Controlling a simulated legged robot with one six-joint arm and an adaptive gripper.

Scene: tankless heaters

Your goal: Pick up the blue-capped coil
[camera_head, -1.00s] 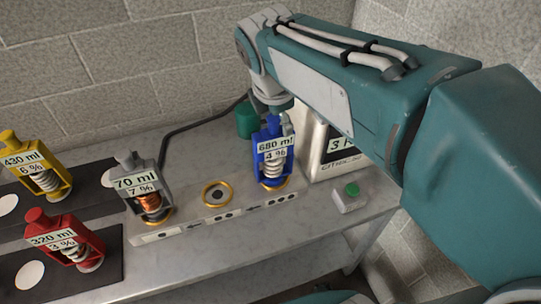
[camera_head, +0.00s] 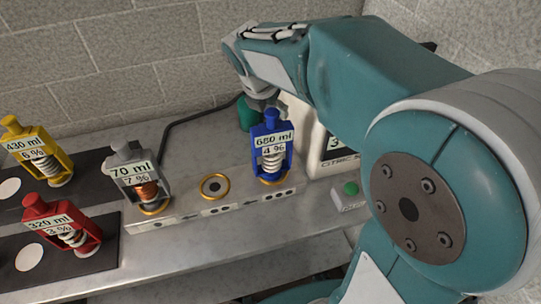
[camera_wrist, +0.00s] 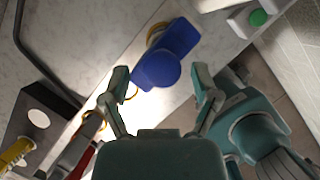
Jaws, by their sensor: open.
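The blue-capped coil (camera_head: 272,147) stands upright in the right-hand ring of the pale station block, its label reading 680 ml and 4 %. In the wrist view its blue cap (camera_wrist: 157,70) shows from above, beyond and between my fingertips. My gripper (camera_wrist: 164,82) is open, with one finger to each side of the cap's line and nothing held. In the head view my gripper is mostly hidden behind the blue-capped coil.
A grey-capped coil (camera_head: 138,178) stands in the block's left ring; the middle ring (camera_head: 214,187) is empty. Yellow (camera_head: 37,150) and red (camera_head: 62,227) coils stand on dark mats at left. A white machine (camera_head: 322,150) and a box with a green button (camera_head: 351,189) are at right.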

